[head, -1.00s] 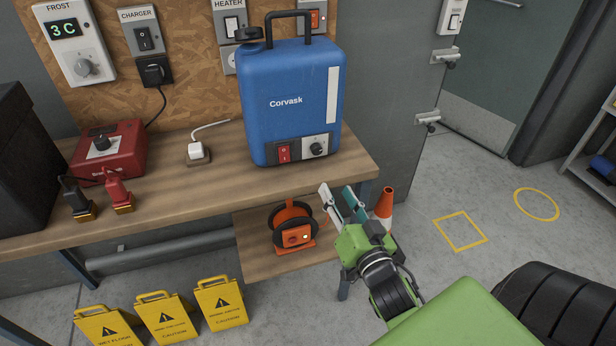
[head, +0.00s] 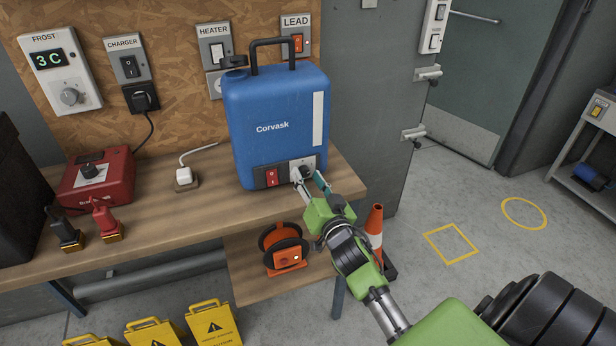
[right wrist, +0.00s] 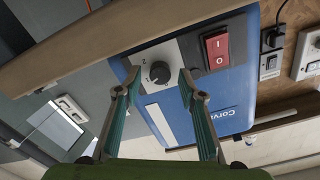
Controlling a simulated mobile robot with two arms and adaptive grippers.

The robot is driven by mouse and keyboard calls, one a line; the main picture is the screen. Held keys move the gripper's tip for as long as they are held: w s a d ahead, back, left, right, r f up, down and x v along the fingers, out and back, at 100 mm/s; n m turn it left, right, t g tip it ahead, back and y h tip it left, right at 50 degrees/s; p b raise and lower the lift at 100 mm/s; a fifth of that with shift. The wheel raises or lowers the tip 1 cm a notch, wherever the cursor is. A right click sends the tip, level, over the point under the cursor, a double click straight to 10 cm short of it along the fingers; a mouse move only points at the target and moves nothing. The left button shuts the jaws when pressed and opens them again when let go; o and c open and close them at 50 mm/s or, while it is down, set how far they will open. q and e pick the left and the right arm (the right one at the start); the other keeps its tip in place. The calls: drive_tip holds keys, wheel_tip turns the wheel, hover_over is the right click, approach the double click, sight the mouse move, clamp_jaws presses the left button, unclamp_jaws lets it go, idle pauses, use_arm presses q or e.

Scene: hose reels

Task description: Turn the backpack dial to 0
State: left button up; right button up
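The blue Corvask backpack (head: 276,132) stands upright on the wooden bench. Its lower front has a red switch (head: 271,177) and, right of it, a dark round dial on a pale plate; in the head view the dial is mostly hidden by my gripper. In the right wrist view the dial (right wrist: 158,73) shows clearly with a pale pointer mark and a "2" near it; other numbers are too small to read. My right gripper (head: 311,182) is open and empty, its fingertips (right wrist: 157,80) on either side of the dial, seemingly just short of it. My left gripper is not in view.
A red charger box (head: 95,178) and a white plug (head: 184,177) sit left on the bench (head: 200,214). An orange hose reel (head: 286,250) is on the lower shelf. A traffic cone (head: 374,230) stands right of it. Open floor lies right.

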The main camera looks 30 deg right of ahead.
drive_tip(key=shift+w, duration=0.15)
drive_tip(key=shift+c, duration=0.4)
clamp_jaws()
